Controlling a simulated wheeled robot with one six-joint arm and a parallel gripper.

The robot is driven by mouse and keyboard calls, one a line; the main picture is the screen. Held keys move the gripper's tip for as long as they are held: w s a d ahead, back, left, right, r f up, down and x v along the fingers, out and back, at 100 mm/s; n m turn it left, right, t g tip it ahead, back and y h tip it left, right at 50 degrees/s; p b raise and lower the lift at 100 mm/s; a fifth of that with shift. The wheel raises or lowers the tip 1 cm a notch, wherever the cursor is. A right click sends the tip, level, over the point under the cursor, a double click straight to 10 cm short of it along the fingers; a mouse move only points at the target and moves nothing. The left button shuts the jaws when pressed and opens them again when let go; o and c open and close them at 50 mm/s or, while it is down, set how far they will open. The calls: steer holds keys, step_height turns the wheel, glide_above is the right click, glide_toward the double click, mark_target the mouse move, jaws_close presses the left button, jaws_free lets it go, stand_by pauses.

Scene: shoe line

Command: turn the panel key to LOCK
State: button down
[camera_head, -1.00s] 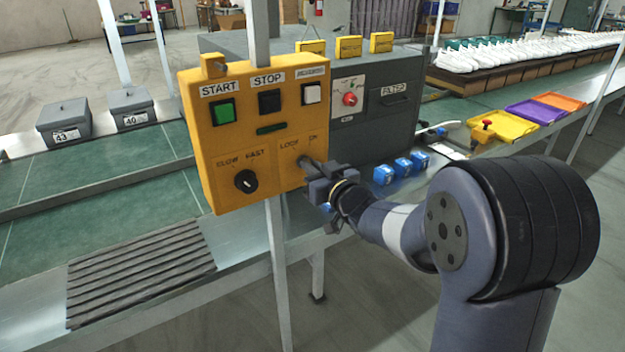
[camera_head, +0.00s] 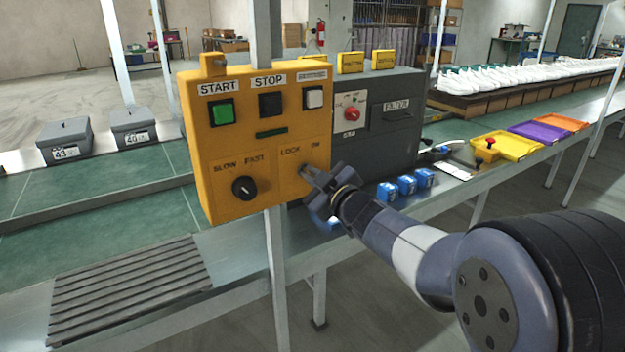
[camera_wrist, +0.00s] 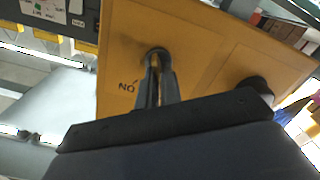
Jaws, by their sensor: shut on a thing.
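The yellow control panel (camera_head: 255,130) stands on a post left of centre in the head view. Its key switch, marked LOCK and ON, is at the panel's lower right. My gripper (camera_head: 312,172) is at this switch, shut on the key, and mostly hides it. In the wrist view the yellow panel (camera_wrist: 195,50) fills the top, and my fingers (camera_wrist: 157,85) close on the key in front of a dark round collar. The "ON" lettering shows upside down beside them. I cannot tell the key's exact angle.
The SLOW/FAST knob (camera_head: 244,187) sits left of the key, below the green START button (camera_head: 222,112) and black STOP button (camera_head: 270,104). A grey machine box (camera_head: 385,125) stands behind the panel. Several blue boxes (camera_head: 406,186) lie on the bench to the right.

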stand_by(0.4)
steer(key=c, duration=1.6)
jaws_free()
steer(key=v, duration=1)
steer(key=shift+s+d, duration=0.25)
steer(key=shift+s, duration=0.1)
steer(key=shift+w, duration=0.1)
steer(key=x, duration=1)
steer(key=shift+w+a, duration=0.3)
